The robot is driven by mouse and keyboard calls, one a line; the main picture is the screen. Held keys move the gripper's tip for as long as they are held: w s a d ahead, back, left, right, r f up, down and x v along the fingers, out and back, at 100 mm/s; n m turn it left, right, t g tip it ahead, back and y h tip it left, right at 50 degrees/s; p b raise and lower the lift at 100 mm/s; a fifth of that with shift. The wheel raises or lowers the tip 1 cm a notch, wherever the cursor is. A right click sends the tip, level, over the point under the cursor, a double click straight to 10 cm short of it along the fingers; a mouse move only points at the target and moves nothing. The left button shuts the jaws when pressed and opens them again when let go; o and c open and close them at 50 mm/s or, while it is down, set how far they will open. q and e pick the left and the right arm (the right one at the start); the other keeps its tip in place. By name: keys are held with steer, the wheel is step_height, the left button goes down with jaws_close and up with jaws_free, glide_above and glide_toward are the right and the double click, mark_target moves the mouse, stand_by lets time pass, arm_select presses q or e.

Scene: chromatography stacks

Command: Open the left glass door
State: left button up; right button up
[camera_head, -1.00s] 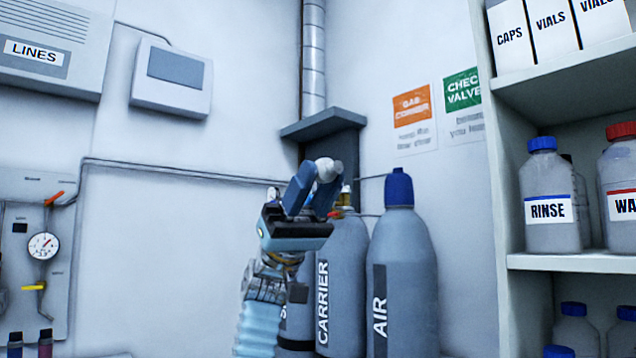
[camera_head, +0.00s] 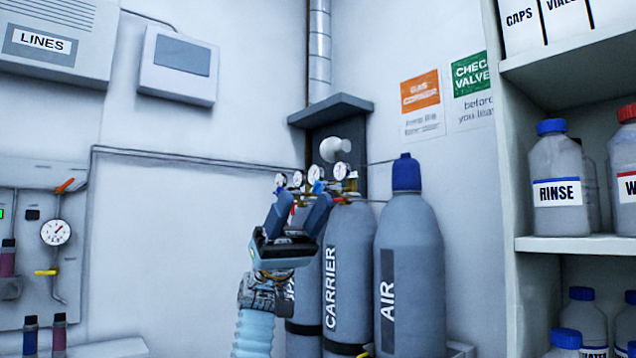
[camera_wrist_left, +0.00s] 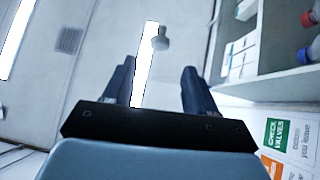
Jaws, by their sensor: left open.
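No glass door shows in either view. My left gripper (camera_head: 298,200) is raised in front of the gas cylinders in the head view, with its two blue-grey fingers spread. It is open and nothing shows between the fingers. In the left wrist view the gripper (camera_wrist_left: 157,70) points up towards the ceiling, with its fingers apart. My right gripper is in neither view.
Behind my left gripper stand grey cylinders, including CARRIER (camera_head: 345,265) and AIR (camera_head: 410,245), with gauges (camera_head: 315,173) above. A shelf unit (camera_head: 575,244) with bottles stands at the right. A wall panel with a dial (camera_head: 56,232) is at the left.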

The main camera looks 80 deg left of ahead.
arm_select(q)
steer(key=v, duration=0.5)
steer(key=shift+a+f, duration=0.1)
stand_by(0.4)
